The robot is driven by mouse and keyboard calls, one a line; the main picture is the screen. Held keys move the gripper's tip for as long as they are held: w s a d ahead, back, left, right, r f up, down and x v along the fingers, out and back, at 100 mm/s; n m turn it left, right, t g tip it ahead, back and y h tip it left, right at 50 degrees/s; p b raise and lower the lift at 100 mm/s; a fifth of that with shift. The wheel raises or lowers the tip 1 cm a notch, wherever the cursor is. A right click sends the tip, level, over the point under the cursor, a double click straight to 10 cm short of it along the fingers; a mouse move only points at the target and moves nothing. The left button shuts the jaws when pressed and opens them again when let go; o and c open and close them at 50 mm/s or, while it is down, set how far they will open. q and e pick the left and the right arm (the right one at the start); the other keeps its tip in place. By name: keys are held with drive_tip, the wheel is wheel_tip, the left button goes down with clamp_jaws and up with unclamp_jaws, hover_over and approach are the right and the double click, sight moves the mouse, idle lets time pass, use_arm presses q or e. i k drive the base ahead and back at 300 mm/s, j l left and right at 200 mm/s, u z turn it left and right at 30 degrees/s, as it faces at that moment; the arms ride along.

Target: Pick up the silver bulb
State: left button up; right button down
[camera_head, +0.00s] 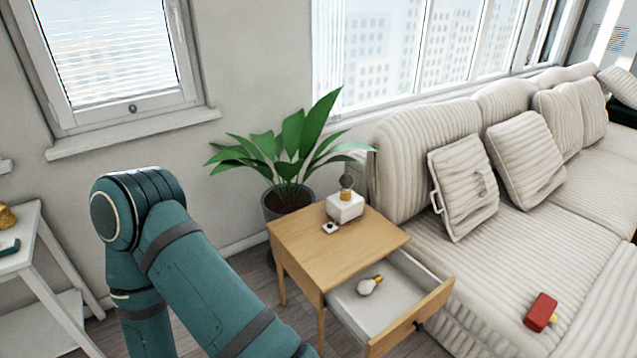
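A pale, whitish bulb with a gold base (370,285) lies on its side in the open drawer (400,318) of a wooden side table (335,250). A second bulb-shaped piece, dark grey with a gold lower part (346,184), stands upright on a white block (345,206) on the tabletop. I cannot tell for certain which of the two is the silver bulb. My teal arm shows at the lower left, apart from the table. Neither of my grippers is in view.
A small white and dark item (330,228) lies on the tabletop. A potted plant (289,198) stands behind the table. A cushioned sofa (530,235) is close on the right, with a red object (540,312) on its seat. A white shelf (25,240) stands at left.

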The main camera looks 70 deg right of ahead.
sight(345, 180)
drive_tip(key=i+z, duration=0.6)
drive_tip(key=z, duration=0.2)
drive_tip(key=i+j+z, duration=0.2)
drive_tip(key=z, duration=0.2)
drive_tip(key=i+z, duration=0.2)
drive_tip(key=z, duration=0.25)
drive_tip(key=i+j+z, duration=0.15)
drive_tip(key=z, duration=0.35)
drive_tip(key=i+j+z, duration=0.15)
drive_tip(key=z, duration=0.3)
drive_tip(key=i+j+z, duration=0.1)
drive_tip(key=z, duration=0.35)
drive_tip(key=i+j+z, duration=0.2)
drive_tip(key=z, duration=0.25)
drive_tip(key=i+j+z, duration=0.15)
drive_tip(key=z, duration=0.25)
drive_tip(key=k+j, duration=0.05)
drive_tip(key=j, duration=0.05)
